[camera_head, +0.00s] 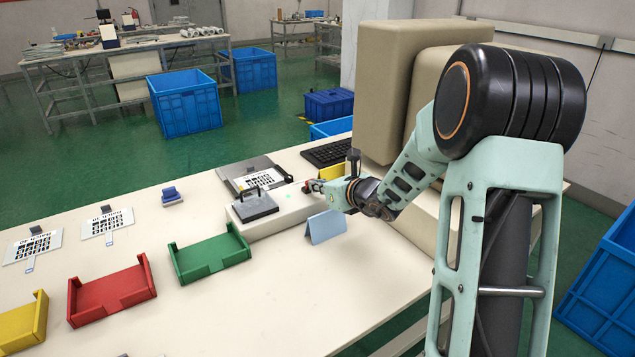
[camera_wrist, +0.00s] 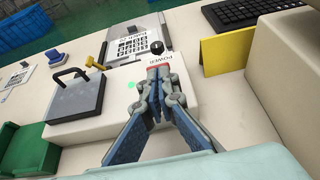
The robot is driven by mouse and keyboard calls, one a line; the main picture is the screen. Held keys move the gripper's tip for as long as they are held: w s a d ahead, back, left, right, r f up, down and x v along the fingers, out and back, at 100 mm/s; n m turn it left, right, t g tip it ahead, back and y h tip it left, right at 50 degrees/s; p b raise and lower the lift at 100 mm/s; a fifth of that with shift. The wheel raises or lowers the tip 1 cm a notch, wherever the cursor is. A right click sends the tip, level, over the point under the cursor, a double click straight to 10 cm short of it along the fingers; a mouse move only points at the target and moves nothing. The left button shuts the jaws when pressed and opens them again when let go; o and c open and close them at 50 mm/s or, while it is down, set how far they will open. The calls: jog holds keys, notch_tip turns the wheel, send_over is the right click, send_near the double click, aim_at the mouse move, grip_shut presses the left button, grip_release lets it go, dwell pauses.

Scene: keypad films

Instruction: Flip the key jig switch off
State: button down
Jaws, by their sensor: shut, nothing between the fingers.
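The key jig is a low white box (camera_head: 285,216) with a grey hinged plate and black handle (camera_head: 255,205) on its left part. In the wrist view the jig (camera_wrist: 118,105) shows a green spot (camera_wrist: 131,85) and a POWER label (camera_wrist: 157,64). My gripper (camera_wrist: 157,88) is shut and empty, its fingertips just in front of the POWER label. A bit of red shows at the fingertips. The switch itself is mostly hidden by the fingers, so its position and any contact cannot be told. In the head view my gripper (camera_head: 316,187) is over the jig's right end.
A printed card on a grey clipboard (camera_head: 250,173) lies behind the jig. A yellow card (camera_wrist: 227,47) stands to its right; a light blue card (camera_head: 326,226) stands in front. Green (camera_head: 210,255) and red (camera_head: 112,291) trays are at left. Beige boxes (camera_head: 383,85) crowd the right.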

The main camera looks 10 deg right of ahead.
aim_at(307, 186)
jog(key=shift+w+r+g+p, duration=0.1)
jog(key=shift+r+g+p, duration=0.2)
jog(key=shift+p, duration=0.65)
jog(key=p, duration=0.2)
jog(key=r+g+p, duration=0.1)
jog(key=p, duration=0.1)
jog(key=shift+w+a, duration=0.2)
jog(key=p, duration=0.3)
jog(key=shift+w+g+h, duration=0.2)
jog(key=shift+g+h, duration=0.2)
jog(key=g+p, duration=0.1)
jog(key=p, duration=0.2)
jog(key=w+g+h+p, duration=0.1)
jog(key=p, duration=0.2)
jog(key=shift+a+r+p, duration=0.2)
jog(key=shift+a+p, duration=0.05)
jog(key=shift+p, duration=0.15)
jog(key=shift+w+a+r+p, duration=0.25)
jog(key=shift+w+p, duration=0.35)
jog(key=shift+p, duration=1.05)
jog(key=shift+w, duration=0.1)
jog(key=shift+w+a+p, duration=0.35)
jog(key=shift+w+p, duration=0.1)
jog(key=shift+w, duration=0.25)
jog(key=shift+r, duration=0.15)
jog(key=shift+r+p, duration=0.65)
jog(key=shift+r, duration=0.1)
